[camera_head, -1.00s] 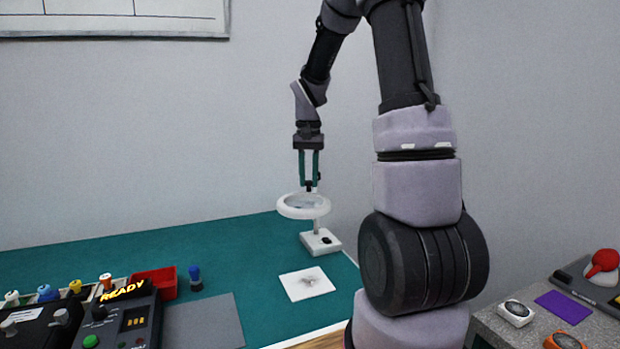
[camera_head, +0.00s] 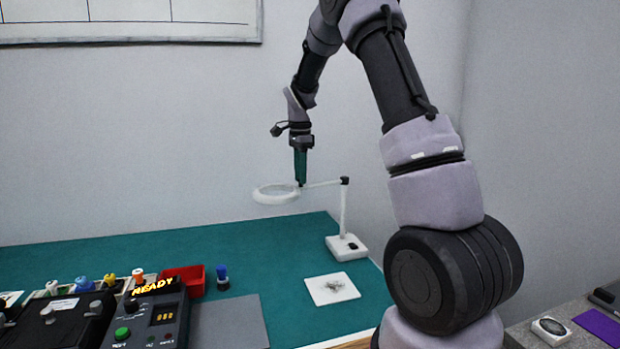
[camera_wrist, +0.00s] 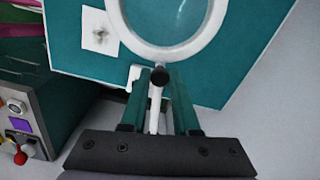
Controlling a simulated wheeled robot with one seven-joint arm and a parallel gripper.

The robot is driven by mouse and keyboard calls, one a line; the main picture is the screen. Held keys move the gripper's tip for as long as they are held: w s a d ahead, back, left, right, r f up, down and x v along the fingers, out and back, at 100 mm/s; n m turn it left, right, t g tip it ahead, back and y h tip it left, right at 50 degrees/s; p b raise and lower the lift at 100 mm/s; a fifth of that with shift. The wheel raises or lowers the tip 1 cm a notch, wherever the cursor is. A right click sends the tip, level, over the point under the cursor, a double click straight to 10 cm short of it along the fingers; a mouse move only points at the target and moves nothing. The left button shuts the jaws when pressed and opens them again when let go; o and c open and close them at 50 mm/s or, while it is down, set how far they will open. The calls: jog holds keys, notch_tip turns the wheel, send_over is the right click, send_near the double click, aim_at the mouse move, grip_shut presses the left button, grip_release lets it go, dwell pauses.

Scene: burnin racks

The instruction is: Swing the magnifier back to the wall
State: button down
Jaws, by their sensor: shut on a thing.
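The magnifier is a white ring lens (camera_head: 277,193) on a thin arm (camera_head: 322,184) that runs right to a post (camera_head: 344,210) on a white base (camera_head: 346,247) at the back right of the green bench. The ring hangs level above the bench, left of the post. My gripper (camera_head: 300,183) points down, shut on the magnifier where the ring meets the arm. In the wrist view, the ring (camera_wrist: 126,35) lies just beyond my gripper (camera_wrist: 158,82), with a dark knob between the fingertips. The exact contact is partly hidden.
A white card (camera_head: 332,289) lies in front of the base. A red bin (camera_head: 184,280), a blue-capped bottle (camera_head: 222,277) and a control box reading READY (camera_head: 153,318) stand at left. The back wall is bare behind the ring. Green bench top (camera_head: 120,255) is clear at the back.

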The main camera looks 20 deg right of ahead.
jog(key=w+m, duration=0.6)
jog(key=w, duration=0.3)
jog(key=shift+d, duration=0.4)
jog(key=shift+w+r, duration=0.15)
jog(key=c, duration=0.7)
grip_release()
jog(key=shift+o, duration=0.2)
notch_tip(320, 180, up, 11)
jog(key=shift+f, duration=0.2)
